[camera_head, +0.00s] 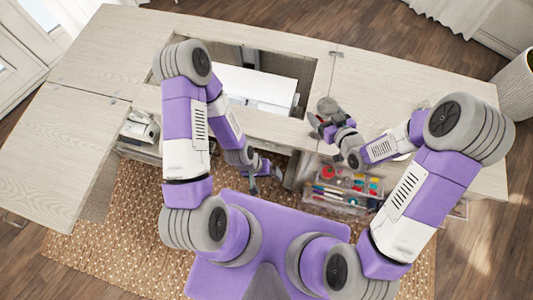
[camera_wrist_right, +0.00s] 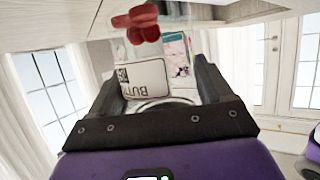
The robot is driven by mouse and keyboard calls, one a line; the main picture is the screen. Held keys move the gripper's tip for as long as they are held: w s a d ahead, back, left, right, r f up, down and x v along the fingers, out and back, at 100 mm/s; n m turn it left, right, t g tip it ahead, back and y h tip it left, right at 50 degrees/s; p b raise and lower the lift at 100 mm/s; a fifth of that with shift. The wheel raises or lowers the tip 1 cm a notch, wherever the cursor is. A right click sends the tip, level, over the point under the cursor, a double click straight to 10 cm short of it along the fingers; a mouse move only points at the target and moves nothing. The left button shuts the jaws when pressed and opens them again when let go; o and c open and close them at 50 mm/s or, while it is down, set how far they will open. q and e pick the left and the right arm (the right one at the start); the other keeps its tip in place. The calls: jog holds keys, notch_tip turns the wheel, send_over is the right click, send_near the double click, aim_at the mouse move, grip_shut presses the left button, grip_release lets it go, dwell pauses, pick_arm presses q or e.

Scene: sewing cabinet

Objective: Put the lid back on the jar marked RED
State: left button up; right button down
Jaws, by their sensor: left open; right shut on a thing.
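My right gripper (camera_head: 322,124) is over the cabinet top, just right of the open well. In the right wrist view its fingers (camera_wrist_right: 156,82) are shut on a clear jar with a white label (camera_wrist_right: 146,77). A pale ring shows at the jar's near end, close to the palm. My left gripper (camera_head: 262,172) is open and empty, low in front of the cabinet. I cannot make out the word RED or identify a loose lid.
A clear drawer (camera_head: 345,190) with colourful items is open below the cabinet top. The well (camera_head: 290,62) holds a white machine part (camera_head: 255,88). A red lobed thing (camera_wrist_right: 138,22) shows beyond the jar. The cabinet top (camera_head: 395,82) right of the well has free room.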

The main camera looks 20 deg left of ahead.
jog(key=w+d+r+m+t+h, duration=0.2)
jog(key=d+m+h, duration=0.6)
jog(key=d, duration=0.5)
jog(key=shift+d+t+h, duration=0.25)
jog(key=shift+t+h, duration=0.15)
jog(key=shift+t, duration=0.2)
